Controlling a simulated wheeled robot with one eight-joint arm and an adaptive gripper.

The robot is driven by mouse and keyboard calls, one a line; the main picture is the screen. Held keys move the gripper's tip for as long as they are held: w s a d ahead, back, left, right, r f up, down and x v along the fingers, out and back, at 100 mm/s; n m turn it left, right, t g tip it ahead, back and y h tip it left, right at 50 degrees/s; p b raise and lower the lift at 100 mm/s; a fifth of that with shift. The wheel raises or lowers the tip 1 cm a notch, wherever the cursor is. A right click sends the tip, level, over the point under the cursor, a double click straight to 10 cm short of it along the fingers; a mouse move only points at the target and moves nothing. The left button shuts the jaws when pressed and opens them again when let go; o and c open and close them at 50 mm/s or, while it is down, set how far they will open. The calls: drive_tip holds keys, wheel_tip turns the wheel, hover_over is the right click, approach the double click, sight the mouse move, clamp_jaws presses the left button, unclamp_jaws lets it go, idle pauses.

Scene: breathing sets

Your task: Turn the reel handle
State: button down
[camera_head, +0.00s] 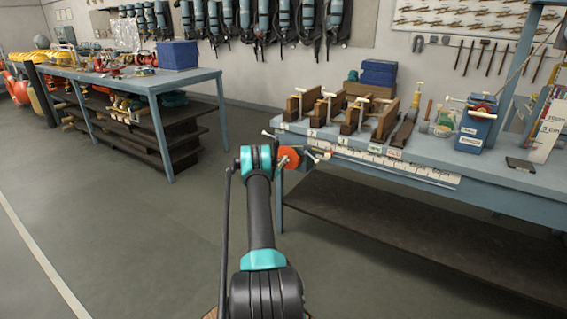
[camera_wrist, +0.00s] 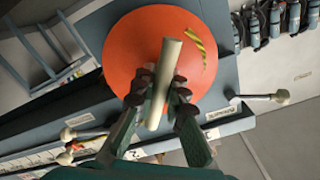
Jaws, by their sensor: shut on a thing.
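The reel is an orange-red disc (camera_wrist: 122,47) with a yellow-and-black striped mark; it fills the upper middle of the wrist view. Its handle (camera_wrist: 168,62) is a pale rod standing out from the disc, slightly tilted. My gripper (camera_wrist: 160,95) has its two dark fingers on either side of the handle and is shut on it. In the head view the orange reel (camera_head: 288,158) shows at the left end of the right workbench, beside the end of my arm. My fingers are hard to make out there, and the arm hides part of the reel.
The right workbench (camera_head: 420,180) carries wooden stands (camera_head: 355,115), a blue box (camera_head: 476,128) and tools. Pale-knobbed rods (camera_wrist: 265,97) stick out near the reel. A left table (camera_head: 150,84) holds a blue crate (camera_head: 179,55). The floor between the benches is clear.

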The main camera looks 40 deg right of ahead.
idle(0.4)
drive_tip(key=c, duration=1.4)
unclamp_jaws()
drive_tip(key=shift+c, duration=0.2)
drive_tip(key=v, duration=1.2)
drive_tip(key=shift+f, duration=0.1)
